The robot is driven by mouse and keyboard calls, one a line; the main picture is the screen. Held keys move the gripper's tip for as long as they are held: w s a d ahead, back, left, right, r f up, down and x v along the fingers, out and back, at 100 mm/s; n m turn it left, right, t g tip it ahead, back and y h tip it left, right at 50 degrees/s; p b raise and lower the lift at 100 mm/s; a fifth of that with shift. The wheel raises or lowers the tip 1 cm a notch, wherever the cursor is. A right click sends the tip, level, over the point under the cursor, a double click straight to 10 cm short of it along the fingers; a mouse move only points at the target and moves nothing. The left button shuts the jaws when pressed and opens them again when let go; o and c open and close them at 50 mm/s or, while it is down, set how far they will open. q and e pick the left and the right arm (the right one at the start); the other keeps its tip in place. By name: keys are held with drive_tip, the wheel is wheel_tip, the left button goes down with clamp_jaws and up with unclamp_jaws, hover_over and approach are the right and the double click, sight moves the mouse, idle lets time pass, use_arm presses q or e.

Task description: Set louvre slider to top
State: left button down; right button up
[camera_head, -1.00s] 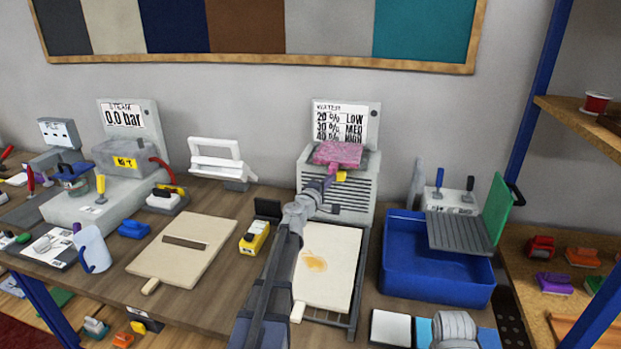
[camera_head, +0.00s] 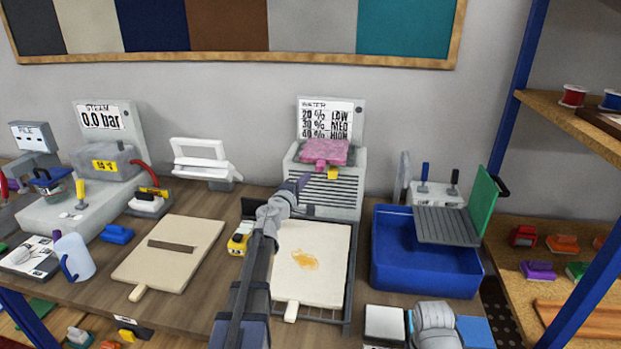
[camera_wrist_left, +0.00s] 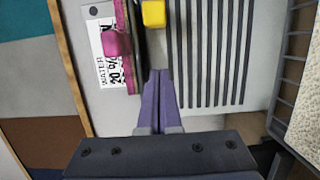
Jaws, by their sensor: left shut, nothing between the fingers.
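The grey louvred box (camera_head: 330,198) stands at the back of the bench, its dark slats facing front. The yellow slider knob (camera_head: 333,173) sits high on its front, above the slats and just under the pink pad (camera_head: 322,152). In the left wrist view the yellow knob (camera_wrist_left: 153,13) is at the top edge, beside a pink knob (camera_wrist_left: 117,43). My left gripper (camera_head: 304,181) is shut and empty, left of the yellow knob and apart from it. Its purple fingers (camera_wrist_left: 160,75) are pressed together in the wrist view. My right gripper is not in view.
A cream board (camera_head: 312,255) on a dark rack lies in front of the box, partly under my left arm. A blue bin (camera_head: 425,275) stands to the right. A yellow block (camera_head: 240,240) and a white frame (camera_head: 201,160) are to the left.

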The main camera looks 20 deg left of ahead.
use_arm(q)
drive_tip(key=s, duration=0.7)
drive_tip(key=shift+s+d, duration=0.25)
drive_tip(key=shift+s, duration=0.1)
